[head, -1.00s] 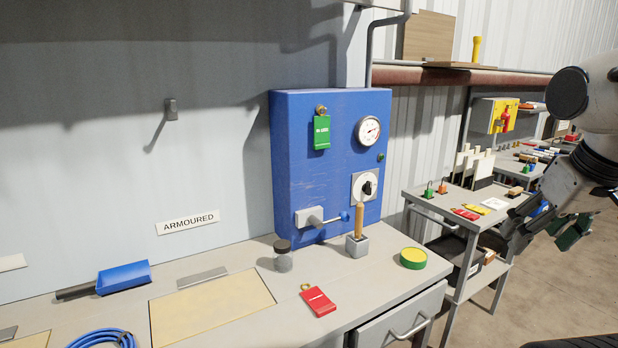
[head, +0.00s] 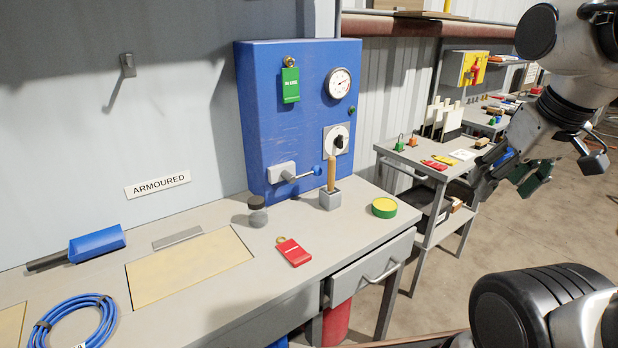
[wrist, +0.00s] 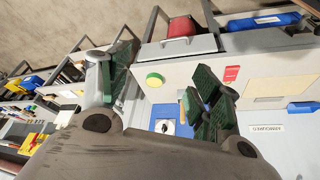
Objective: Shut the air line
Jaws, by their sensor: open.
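A blue panel (head: 260,130) stands at the back of the bench. Low on it is a grey valve body (head: 281,172) with a blue-tipped lever (head: 304,175) pointing right, roughly level. Above are a pressure gauge (head: 338,83) and a rotary knob (head: 338,141). A green tag (head: 290,85) hangs at the top left. My gripper (head: 515,168) is at the right, well away from the panel, open and empty. In the wrist view my gripper (wrist: 162,88) has its green-padded fingers apart, and the knob (wrist: 165,127) shows between them. The right finger hides part of the panel there.
A wooden-handled tool in a grey block (head: 330,200) stands in front of the lever. A dark-capped jar (head: 257,212), a red tag (head: 293,252) and a green-yellow tin (head: 384,208) are on the bench. A drawer (head: 370,270) is below. A side cart (head: 430,165) stands at right.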

